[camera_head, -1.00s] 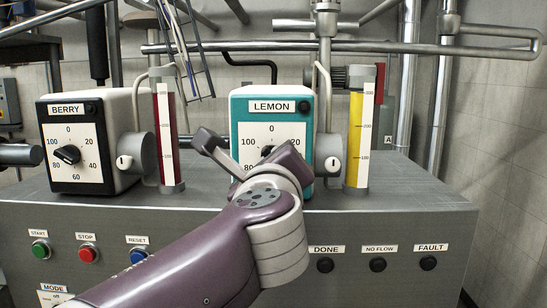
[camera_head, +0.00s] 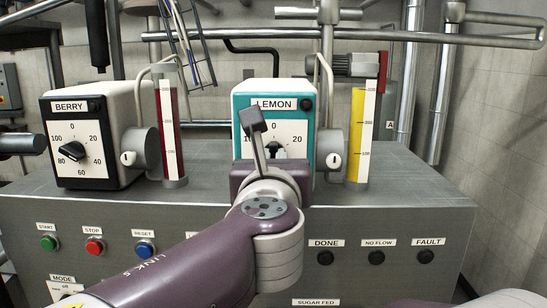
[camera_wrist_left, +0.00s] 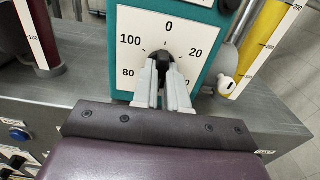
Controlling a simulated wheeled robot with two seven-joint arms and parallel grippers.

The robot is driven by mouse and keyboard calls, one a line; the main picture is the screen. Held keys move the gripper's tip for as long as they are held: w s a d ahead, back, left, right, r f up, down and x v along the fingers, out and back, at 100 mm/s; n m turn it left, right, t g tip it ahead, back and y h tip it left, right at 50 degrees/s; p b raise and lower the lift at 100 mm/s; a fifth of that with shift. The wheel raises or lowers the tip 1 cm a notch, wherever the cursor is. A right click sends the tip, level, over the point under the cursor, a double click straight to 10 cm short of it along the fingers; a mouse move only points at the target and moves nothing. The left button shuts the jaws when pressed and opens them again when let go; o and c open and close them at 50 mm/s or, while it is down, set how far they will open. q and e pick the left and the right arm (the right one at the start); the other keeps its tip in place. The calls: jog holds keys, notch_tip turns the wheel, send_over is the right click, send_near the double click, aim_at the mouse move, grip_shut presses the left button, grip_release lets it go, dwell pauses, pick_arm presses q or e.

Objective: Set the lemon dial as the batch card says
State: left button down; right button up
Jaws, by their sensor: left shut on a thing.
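The lemon dial is a white face (camera_head: 295,136) on a teal box (camera_head: 240,109) labelled LEMON, with a black knob in its middle. In the left wrist view the face (camera_wrist_left: 130,65) shows 0 at the top, 100 and 80 left, 20 right; the knob (camera_wrist_left: 163,59) seems to point near 0, its exact angle partly hidden. My left gripper (camera_head: 270,148) is in front of the dial. In the left wrist view its grey fingers (camera_wrist_left: 164,72) are shut on the knob. My right gripper is out of view. I see no batch card.
A BERRY box (camera_head: 120,110) with its own dial stands left. A red sight tube (camera_head: 167,130) and a yellow one (camera_head: 357,130) stand beside the boxes. START (camera_head: 48,243), STOP (camera_head: 95,246) and RESET (camera_head: 144,248) buttons sit on the front panel below. Pipes run above.

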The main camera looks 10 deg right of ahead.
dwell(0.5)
pick_arm(q)
jog(key=c, duration=1.2)
grip_release()
jog(key=shift+o, duration=0.2)
jog(key=shift+w, duration=0.1)
